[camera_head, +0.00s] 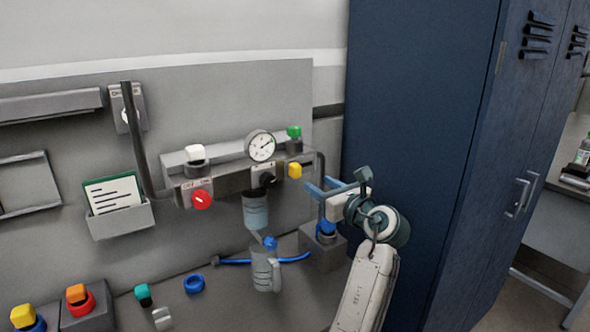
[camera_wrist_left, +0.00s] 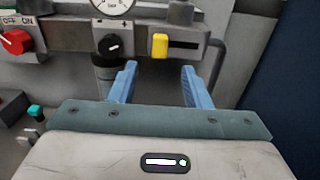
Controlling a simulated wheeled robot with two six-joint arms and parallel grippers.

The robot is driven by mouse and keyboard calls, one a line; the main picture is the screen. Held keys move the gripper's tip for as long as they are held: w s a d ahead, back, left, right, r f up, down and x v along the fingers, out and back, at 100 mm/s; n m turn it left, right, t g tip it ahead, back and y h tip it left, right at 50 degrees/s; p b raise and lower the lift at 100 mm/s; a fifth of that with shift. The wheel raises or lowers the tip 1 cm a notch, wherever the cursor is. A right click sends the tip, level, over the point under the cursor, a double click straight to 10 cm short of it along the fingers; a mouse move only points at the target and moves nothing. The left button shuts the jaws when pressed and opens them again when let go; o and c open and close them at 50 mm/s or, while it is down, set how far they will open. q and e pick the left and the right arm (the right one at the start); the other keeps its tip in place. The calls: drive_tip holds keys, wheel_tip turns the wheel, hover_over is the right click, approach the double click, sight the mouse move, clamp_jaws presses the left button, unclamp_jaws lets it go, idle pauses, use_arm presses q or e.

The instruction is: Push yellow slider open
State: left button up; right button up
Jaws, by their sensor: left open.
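The yellow slider (camera_head: 295,171) is a small block on the front of a grey panel unit, right of a black knob. In the left wrist view the yellow slider (camera_wrist_left: 160,46) sits at the left end of a dark horizontal slot (camera_wrist_left: 190,44). My left gripper (camera_head: 318,189) is just right of and below the slider in the head view. In the wrist view my left gripper (camera_wrist_left: 160,75) is open, with its two blue fingers apart and nothing between them. The fingertips appear below the slider and slot; I cannot tell the gap in depth. My right gripper is not in view.
A red rotary switch (camera_head: 201,199), a black knob (camera_head: 265,179) and a gauge (camera_head: 261,146) are left of the slider. A grey pipe (camera_wrist_left: 214,62) bends down right of the slot. A blue locker (camera_head: 415,130) stands close on the right.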

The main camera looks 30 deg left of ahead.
sight(298, 171)
use_arm(q)
drive_tip(key=p+x, duration=0.2)
drive_tip(key=x, duration=0.6)
drive_tip(key=shift+w+a+p, duration=0.15)
drive_tip(key=shift+a+p, duration=0.2)
drive_tip(key=shift+w+a, duration=0.2)
drive_tip(key=shift+a, duration=0.25)
drive_tip(key=shift+a+f, duration=0.1)
drive_tip(key=shift+a, duration=0.05)
drive_tip(key=shift+w, duration=0.1)
drive_tip(key=shift+c, duration=0.4)
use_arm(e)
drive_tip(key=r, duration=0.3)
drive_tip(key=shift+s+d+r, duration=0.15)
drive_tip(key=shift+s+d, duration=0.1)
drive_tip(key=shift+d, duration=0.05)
